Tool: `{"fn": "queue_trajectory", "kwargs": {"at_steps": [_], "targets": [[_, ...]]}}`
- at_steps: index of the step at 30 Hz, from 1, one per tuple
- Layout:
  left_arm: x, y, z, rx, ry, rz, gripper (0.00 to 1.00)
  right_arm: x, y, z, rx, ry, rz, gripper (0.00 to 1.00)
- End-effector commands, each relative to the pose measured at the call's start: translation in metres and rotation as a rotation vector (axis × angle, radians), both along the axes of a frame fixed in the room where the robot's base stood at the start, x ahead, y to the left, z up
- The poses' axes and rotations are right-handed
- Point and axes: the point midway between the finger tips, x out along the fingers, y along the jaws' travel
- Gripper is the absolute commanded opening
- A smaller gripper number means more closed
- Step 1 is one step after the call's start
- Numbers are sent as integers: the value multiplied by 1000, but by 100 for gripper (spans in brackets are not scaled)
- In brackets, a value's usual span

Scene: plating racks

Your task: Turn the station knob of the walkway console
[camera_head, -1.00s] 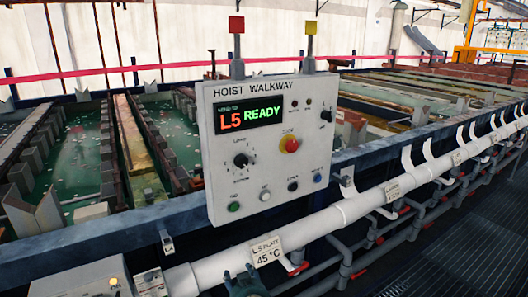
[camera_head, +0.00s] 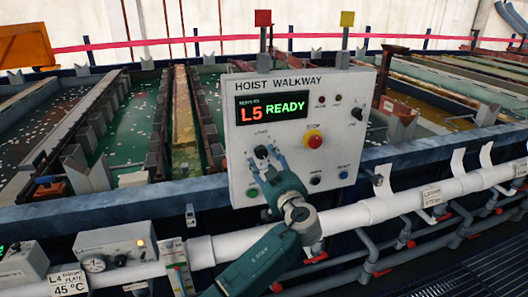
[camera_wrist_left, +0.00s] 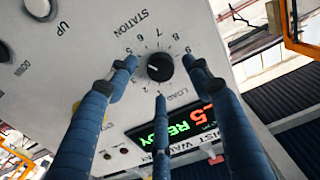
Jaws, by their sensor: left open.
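The walkway console (camera_head: 340,85) is a light grey panel marked HOIST WALKWAY. Its display (camera_head: 272,106) reads L5 READY. The black station knob (camera_head: 262,152) sits on its left part, partly covered by my fingers. In the left wrist view the knob (camera_wrist_left: 160,67) shows clearly, with numbers around it and its white mark toward the picture's left. My left gripper (camera_head: 268,168) is open at the knob, and its blue fingers (camera_wrist_left: 160,78) spread around it in the wrist view. A gap shows between fingers and knob; contact cannot be told. My right gripper is not in view.
A red-topped stop button (camera_head: 313,139) is right of the knob; small buttons, including a blue one (camera_head: 343,174), line the panel's bottom. A white pipe (camera_head: 365,212) runs below the console. A small gauge box (camera_head: 125,245) is at lower left. Tanks lie behind.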

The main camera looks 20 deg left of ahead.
Motion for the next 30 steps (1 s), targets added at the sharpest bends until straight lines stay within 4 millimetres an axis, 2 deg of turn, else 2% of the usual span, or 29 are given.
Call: {"fn": "queue_trajectory", "kwargs": {"at_steps": [1,6,17,21,24,30], "targets": [[7,5,3,5,2,3,50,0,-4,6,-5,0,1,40],[20,14,1,2,2,1,50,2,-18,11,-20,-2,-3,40],[23,16,-1,0,1,0,50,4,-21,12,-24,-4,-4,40],[23,16,-1,0,1,0,23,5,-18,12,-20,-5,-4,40],[23,16,-1,1,3,0,5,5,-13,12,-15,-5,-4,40],[23,16,-3,2,6,0,5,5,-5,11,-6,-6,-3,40]]}}
